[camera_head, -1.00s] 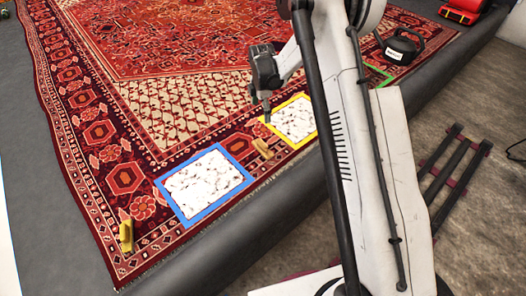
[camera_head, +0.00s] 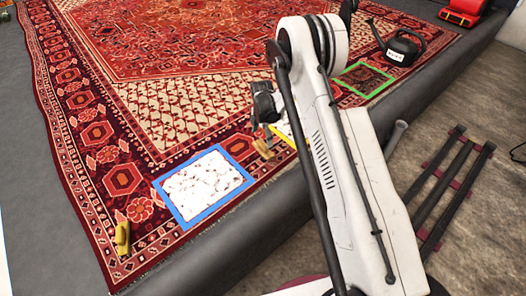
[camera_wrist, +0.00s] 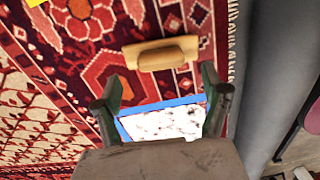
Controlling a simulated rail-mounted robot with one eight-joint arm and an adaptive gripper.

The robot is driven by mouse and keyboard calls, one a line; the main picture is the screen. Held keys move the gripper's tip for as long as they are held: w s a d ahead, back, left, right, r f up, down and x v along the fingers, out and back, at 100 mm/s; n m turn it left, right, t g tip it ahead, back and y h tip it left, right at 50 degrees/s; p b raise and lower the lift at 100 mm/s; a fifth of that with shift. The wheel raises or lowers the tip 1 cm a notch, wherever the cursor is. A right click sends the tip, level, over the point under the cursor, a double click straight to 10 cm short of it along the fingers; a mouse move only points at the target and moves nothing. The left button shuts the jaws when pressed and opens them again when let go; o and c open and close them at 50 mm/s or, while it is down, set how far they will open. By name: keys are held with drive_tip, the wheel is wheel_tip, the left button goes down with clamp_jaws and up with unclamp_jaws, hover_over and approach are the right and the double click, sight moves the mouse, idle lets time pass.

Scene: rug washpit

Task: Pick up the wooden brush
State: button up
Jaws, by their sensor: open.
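The wooden brush (camera_head: 263,149) lies on the rug's border beside the blue-framed white patch (camera_head: 204,186). In the wrist view the brush (camera_wrist: 161,53) is a light brown block with a raised handle, ahead of the fingertips and roughly centred between them. My gripper (camera_wrist: 162,88) is open and empty, its two dark fingers spread apart. In the head view my gripper (camera_head: 267,130) hangs close to the brush, partly in front of its surroundings. The exact height above the brush cannot be told.
A yellow-handled tool (camera_head: 122,238) lies at the rug's lower left corner. My arm hides most of a yellow-framed patch (camera_head: 287,133). A green-framed area (camera_head: 363,79) and a black watering can (camera_head: 402,47) are at the upper right. A raised grey edge (camera_head: 215,239) runs along the rug.

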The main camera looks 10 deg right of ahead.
sight(263, 143)
drive_tip(key=shift+d+f+b, duration=0.2)
drive_tip(key=shift+f+b, duration=1.15)
drive_tip(key=shift+f, duration=1.35)
drive_tip(key=shift+r, duration=0.1)
drive_tip(key=c, duration=1.4)
